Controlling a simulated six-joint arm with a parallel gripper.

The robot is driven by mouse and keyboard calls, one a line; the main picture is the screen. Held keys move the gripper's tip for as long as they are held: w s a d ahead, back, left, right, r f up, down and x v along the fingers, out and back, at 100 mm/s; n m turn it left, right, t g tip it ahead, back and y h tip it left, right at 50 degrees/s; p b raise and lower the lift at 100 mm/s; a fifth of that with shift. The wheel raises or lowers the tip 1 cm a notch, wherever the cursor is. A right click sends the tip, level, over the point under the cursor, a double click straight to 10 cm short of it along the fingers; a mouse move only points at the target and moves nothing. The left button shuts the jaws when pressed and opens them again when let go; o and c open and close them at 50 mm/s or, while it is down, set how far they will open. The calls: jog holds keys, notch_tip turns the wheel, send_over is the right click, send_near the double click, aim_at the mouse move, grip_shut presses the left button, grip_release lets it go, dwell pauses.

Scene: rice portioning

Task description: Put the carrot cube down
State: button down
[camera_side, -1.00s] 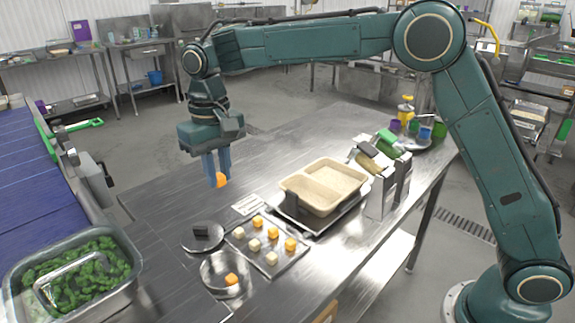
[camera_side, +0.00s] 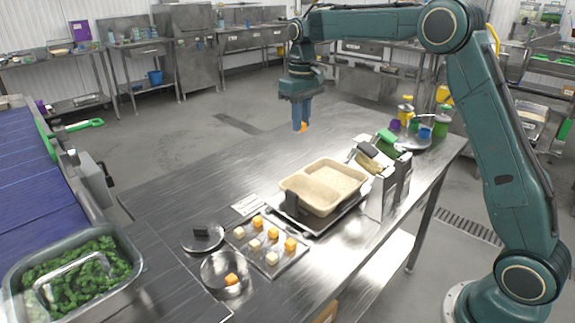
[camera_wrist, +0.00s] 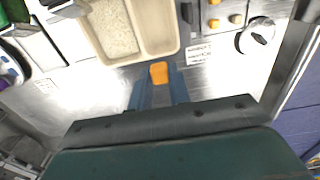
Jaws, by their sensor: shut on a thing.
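My gripper (camera_side: 301,117) is shut on an orange carrot cube (camera_side: 303,127) and holds it high above the far part of the steel table. In the wrist view the carrot cube (camera_wrist: 159,72) shows between the blue fingertips (camera_wrist: 158,86). A two-compartment beige tray (camera_side: 299,186) stands on the table, nearer the side camera than the gripper; one compartment holds rice and the other looks empty. A flat tray (camera_side: 278,269) holds several orange and pale cubes. A round steel dish (camera_side: 208,281) has one orange cube in it.
A steel pan of green vegetables (camera_side: 136,262) stands at the lower left. A round lid (camera_side: 188,242) lies near the cubes. A metal utensil holder (camera_side: 376,203) stands right of the beige tray, with coloured containers (camera_side: 440,130) behind. The table's far left part is clear.

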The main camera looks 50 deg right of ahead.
jog(key=shift+d, duration=0.2)
jog(key=shift+f, duration=0.1)
send_near(300, 185)
jog(key=s+a+f, duration=0.1)
jog(key=f, duration=0.1)
jog(key=s+a+f, duration=0.1)
jog(key=f, duration=0.1)
jog(key=s+a+f, duration=0.1)
jog(key=f, duration=0.1)
jog(key=shift+a+f, duration=0.2)
jog(key=shift+f, duration=0.2)
jog(key=shift+f, duration=0.1)
dwell(0.4)
jog(key=c, duration=1.6)
grip_release()
notch_tip(300, 185, up, 12)
jog(key=shift+r, duration=0.15)
